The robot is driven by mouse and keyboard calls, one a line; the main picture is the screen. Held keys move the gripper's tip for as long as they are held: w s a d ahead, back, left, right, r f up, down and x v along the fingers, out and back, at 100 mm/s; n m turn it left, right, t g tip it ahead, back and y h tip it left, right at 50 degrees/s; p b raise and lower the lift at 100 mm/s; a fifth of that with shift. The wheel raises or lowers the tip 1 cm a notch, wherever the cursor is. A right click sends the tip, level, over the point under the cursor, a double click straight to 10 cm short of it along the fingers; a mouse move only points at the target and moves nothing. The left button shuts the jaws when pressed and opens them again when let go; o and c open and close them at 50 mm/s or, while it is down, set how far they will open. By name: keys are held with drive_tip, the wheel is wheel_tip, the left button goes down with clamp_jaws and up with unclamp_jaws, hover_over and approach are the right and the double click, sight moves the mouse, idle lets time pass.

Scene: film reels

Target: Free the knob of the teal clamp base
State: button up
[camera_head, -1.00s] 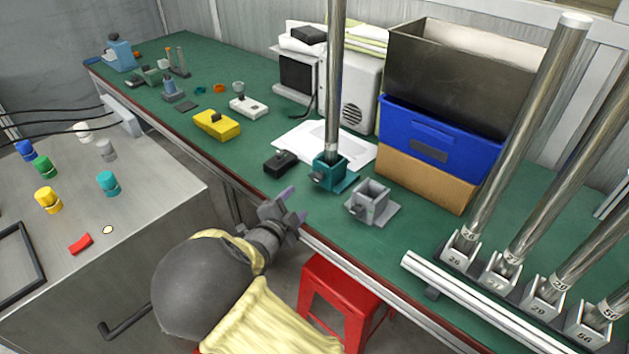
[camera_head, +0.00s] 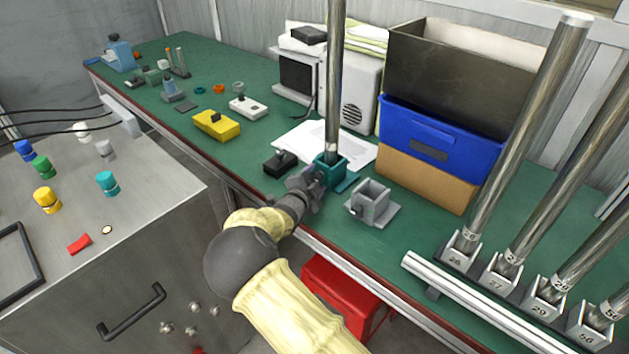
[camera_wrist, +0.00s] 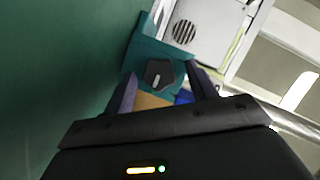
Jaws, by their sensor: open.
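The teal clamp base (camera_head: 332,168) stands on the green bench with a tall metal pole (camera_head: 334,80) upright in it. In the wrist view the teal clamp base (camera_wrist: 147,48) shows its dark knob (camera_wrist: 159,74), with a light mark across it, facing my gripper. My gripper (camera_head: 316,181) is at the front of the base in the head view and hides the knob there. In the wrist view my gripper (camera_wrist: 160,88) is open. Its two fingers stand on either side of the knob, with gaps visible. Contact cannot be told.
A grey clamp base (camera_head: 372,203), empty, stands just right of my gripper. A black switch box (camera_head: 281,163) lies close on the left. A white sheet (camera_head: 300,140) lies behind. Blue bin (camera_head: 440,134) and poles in numbered holders (camera_head: 462,248) stand to the right.

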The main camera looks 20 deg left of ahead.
drive_tip(key=shift+c, duration=0.3)
drive_tip(key=c, duration=0.9)
drive_tip(key=shift+c, duration=0.2)
